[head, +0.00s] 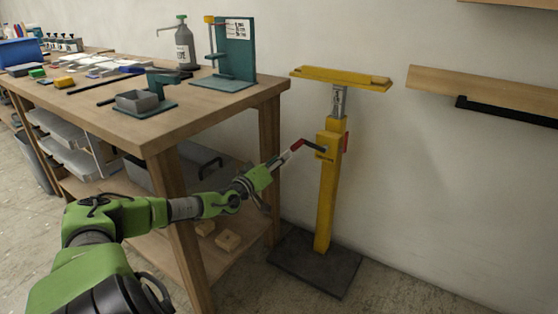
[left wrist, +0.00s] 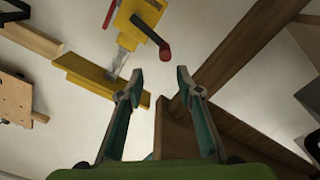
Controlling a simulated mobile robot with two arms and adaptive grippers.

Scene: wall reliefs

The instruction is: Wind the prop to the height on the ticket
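The prop is a yellow post (head: 328,190) standing upright on a dark base plate (head: 318,262). A grey inner column (head: 339,102) with dark marks carries its flat yellow head (head: 342,78). A crank with a red grip (head: 297,145) sticks out left from the post; the red grip also shows in the left wrist view (left wrist: 165,53). My left gripper (left wrist: 160,76) is open and empty, its fingertips short of the red grip, apart from it. In the head view the left gripper (head: 270,180) is just below-left of the grip. My right gripper is out of view.
A wooden bench (head: 215,103) stands left of the prop. It holds a teal stand (head: 236,55) with a white printed card (head: 238,29), too small to read, and a grey bottle (head: 184,45). A wooden wall board (head: 480,88) with a black bar is at right. Floor right of the base is clear.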

